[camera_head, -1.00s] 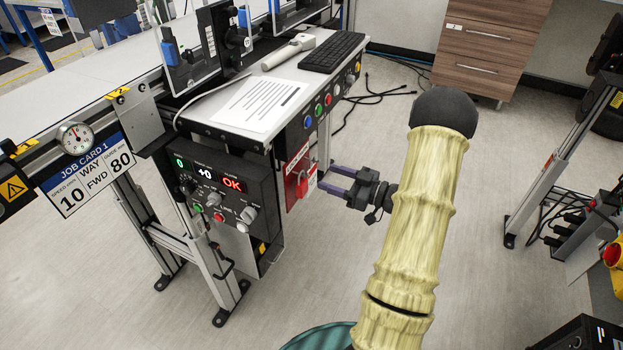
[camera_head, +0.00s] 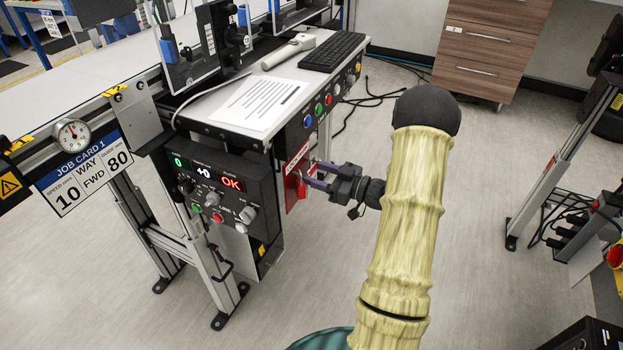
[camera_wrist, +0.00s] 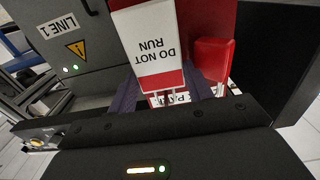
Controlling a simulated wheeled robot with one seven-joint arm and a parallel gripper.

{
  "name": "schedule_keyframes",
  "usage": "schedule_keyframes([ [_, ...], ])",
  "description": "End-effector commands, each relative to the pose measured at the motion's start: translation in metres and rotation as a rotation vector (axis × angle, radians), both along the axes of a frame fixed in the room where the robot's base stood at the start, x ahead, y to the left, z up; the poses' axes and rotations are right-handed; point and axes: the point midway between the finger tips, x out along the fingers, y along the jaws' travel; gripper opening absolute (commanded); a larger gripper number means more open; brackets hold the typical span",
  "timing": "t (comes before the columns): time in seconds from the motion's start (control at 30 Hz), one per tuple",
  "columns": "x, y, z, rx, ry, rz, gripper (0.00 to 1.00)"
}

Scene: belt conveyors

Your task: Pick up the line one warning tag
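The warning tag (camera_wrist: 150,50), white with a red band and the words "DO NOT RUN", fills the top middle of the wrist view. A red block-shaped object (camera_wrist: 212,58) is to its right, in front of a red board. The red board (camera_head: 297,178) shows at the side of the control box in the head view. My gripper (camera_head: 311,176) is at that board. Its two purple fingers are apart, one on each side of the tag's lower part in the wrist view (camera_wrist: 162,92). I cannot tell whether they touch it.
The control box (camera_head: 238,205) with lit displays is left of my gripper, and a "LINE 1" label (camera_wrist: 57,24) shows on a grey panel. The worktop above holds a paper (camera_head: 258,103) and a keyboard (camera_head: 333,51).

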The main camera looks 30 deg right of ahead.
Motion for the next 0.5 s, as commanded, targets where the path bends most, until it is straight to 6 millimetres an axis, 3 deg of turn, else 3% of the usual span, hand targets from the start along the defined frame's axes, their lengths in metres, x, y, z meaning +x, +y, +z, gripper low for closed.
schedule_keyframes([
  [0.33,0.0,0.0,0.001,0.0,0.0,0.0,0.29],
  [0.5,0.0,0.0,0.015,-0.002,-0.001,0.0,0.29],
])
